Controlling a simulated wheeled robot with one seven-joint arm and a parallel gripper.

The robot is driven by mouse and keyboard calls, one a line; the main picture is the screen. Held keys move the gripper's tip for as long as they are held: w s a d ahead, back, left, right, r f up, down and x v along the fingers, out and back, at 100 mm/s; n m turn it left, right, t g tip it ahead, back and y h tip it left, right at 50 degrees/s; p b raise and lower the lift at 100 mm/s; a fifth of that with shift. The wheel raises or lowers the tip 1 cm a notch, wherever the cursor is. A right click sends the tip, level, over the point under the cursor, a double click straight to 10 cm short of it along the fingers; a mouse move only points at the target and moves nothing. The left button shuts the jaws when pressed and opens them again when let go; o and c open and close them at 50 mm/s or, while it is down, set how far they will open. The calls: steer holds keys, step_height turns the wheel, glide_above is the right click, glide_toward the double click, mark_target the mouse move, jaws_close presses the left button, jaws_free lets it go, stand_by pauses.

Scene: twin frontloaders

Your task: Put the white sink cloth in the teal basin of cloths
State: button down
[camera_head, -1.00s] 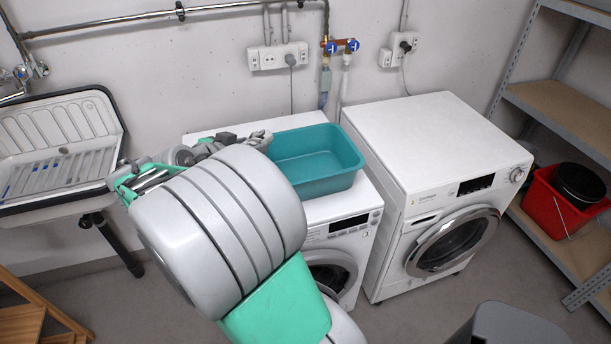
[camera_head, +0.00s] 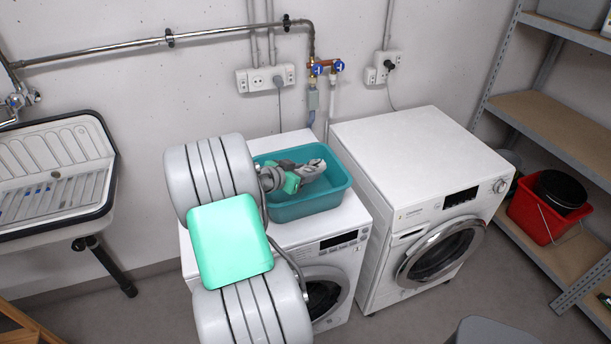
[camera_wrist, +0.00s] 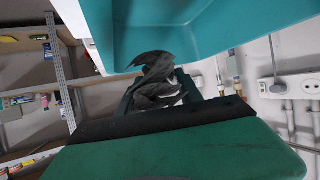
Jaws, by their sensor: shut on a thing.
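The teal basin (camera_head: 335,195) stands on top of the left washing machine; its rim and inner wall also fill the upper part of the wrist view (camera_wrist: 210,35). My gripper (camera_head: 306,172) is over the basin's opening in the head view, shut on a crumpled pale cloth (camera_head: 316,166). In the wrist view the cloth looks grey and bunched (camera_wrist: 158,82) between my fingers, close to the basin wall. My arm and gripper cover part of the basin's left side and inside. I cannot make out other cloths in it, or whether the held cloth touches it.
The left washing machine (camera_head: 338,243) has bare top around the basin. The right washing machine (camera_head: 415,150) has a clear top. A white sink (camera_head: 55,165) is at the left. Pipes with blue valves (camera_head: 328,67) run behind. Shelving at right holds a red bucket (camera_head: 540,215).

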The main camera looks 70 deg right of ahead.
step_height(320, 180, down, 2)
steer(key=shift+f+p, duration=0.25)
steer(key=shift+p, duration=0.2)
steer(key=shift+f+b, duration=0.45)
steer(key=shift+b, duration=0.15)
steer(key=shift+f+b, duration=0.3)
steer(key=shift+b, duration=0.1)
steer(key=c, duration=0.8)
jaws_free()
steer(key=shift+r, duration=0.1)
